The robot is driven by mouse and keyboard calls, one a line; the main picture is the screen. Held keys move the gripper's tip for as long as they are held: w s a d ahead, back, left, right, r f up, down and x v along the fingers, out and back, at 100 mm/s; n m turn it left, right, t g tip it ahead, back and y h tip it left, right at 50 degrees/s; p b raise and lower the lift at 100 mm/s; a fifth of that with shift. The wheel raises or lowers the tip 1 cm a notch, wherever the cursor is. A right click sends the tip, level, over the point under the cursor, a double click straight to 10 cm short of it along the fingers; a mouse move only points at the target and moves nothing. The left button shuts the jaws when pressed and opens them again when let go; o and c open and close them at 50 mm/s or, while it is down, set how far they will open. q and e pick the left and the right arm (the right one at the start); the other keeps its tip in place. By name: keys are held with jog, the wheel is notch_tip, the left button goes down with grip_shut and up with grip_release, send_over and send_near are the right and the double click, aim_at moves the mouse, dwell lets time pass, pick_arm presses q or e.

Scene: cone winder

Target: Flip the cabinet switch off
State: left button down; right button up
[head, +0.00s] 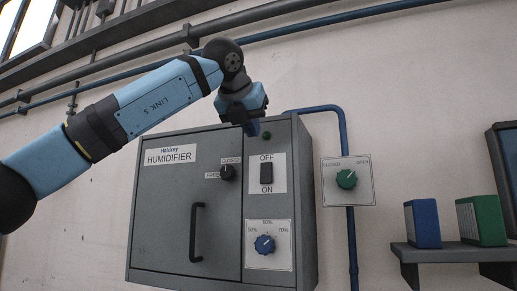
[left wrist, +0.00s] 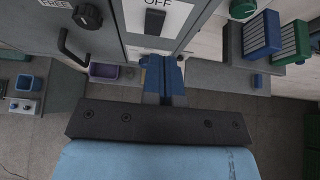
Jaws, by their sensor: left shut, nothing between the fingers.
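The grey humidifier cabinet (head: 165,205) hangs on the wall in the head view. Its black rocker switch (head: 266,173) sits on a white plate, with OFF above and ON below; which way it is tipped I cannot tell. The switch also shows at the top of the left wrist view (left wrist: 155,20). My left gripper (head: 251,130) is in front of the cabinet's top, above and slightly left of the switch, apart from it. Its blue fingers (left wrist: 164,72) are shut with nothing between them. My right gripper is not in view.
Near the switch are a green lamp (head: 266,135), a black knob (head: 227,172), a blue dial (head: 264,244) and a door handle (head: 196,232). To the right are a green valve knob (head: 346,179), a blue pipe (head: 351,245) and a shelf (head: 450,254) with blue and green boxes.

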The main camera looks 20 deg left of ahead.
pick_arm(q)
jog(key=s+r, duration=0.1)
jog(key=s+a+r, duration=0.1)
jog(key=s+r, duration=0.1)
jog(key=shift+s+b, duration=0.15)
jog(key=shift+b, duration=0.2)
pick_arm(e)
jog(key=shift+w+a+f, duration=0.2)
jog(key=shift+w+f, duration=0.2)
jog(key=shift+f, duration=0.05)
pick_arm(q)
jog(key=shift+d, duration=0.1)
